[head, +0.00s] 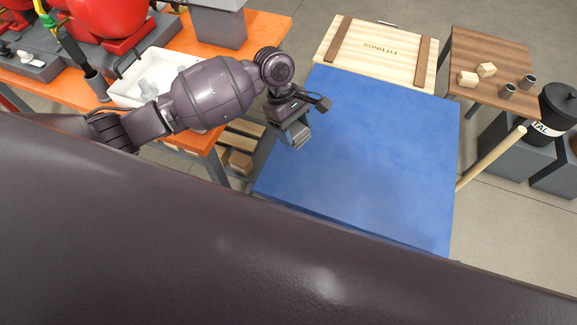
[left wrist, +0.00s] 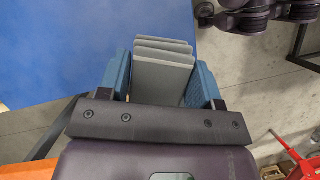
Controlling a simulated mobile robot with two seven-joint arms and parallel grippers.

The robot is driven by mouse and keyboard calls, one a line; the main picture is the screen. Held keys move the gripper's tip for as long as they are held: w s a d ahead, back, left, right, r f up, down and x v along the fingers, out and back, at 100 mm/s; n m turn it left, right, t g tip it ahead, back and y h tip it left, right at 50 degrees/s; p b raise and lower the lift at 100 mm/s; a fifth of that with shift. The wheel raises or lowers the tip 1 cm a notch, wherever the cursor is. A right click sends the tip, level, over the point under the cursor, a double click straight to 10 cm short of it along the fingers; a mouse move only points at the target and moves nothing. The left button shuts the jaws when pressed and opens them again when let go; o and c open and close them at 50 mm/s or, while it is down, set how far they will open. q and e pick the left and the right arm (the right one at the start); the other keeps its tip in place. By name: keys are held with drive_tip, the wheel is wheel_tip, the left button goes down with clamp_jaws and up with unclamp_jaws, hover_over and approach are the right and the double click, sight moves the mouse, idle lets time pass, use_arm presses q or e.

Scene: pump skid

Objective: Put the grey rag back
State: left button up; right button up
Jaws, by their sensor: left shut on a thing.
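My left gripper (head: 296,132) is over the left side of the blue table top (head: 385,150). Its two blue fingers are shut on the grey rag (head: 301,143), which looks like a folded grey stack. In the left wrist view the grey rag (left wrist: 162,72) shows as several flat grey layers between the fingers (left wrist: 160,80). The blue surface lies behind and to the left of it there. I cannot tell how high the rag is above the table. My right gripper is not in view.
A wooden FITTINGS crate (head: 375,52) stands beyond the blue table. A brown table (head: 490,50) with blocks and grey cylinders is at right, near a black bin (head: 560,108). A white tray (head: 125,92) sits on the orange bench (head: 262,32). The blue top is clear.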

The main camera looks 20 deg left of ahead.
use_arm(q)
drive_tip(key=b, duration=0.2)
hover_over(296, 174)
drive_tip(key=a, duration=0.1)
drive_tip(key=f, duration=1.2)
drive_tip(key=shift+w+f, duration=0.25)
drive_tip(key=shift+f, duration=0.05)
drive_tip(key=shift+f+b, duration=0.4)
drive_tip(key=shift+f, duration=0.65)
wheel_tip(296, 174, down, 3)
drive_tip(key=shift+f+b, duration=0.1)
drive_tip(key=shift+b, duration=0.35)
drive_tip(key=shift+f, duration=0.2)
drive_tip(key=o, duration=0.9)
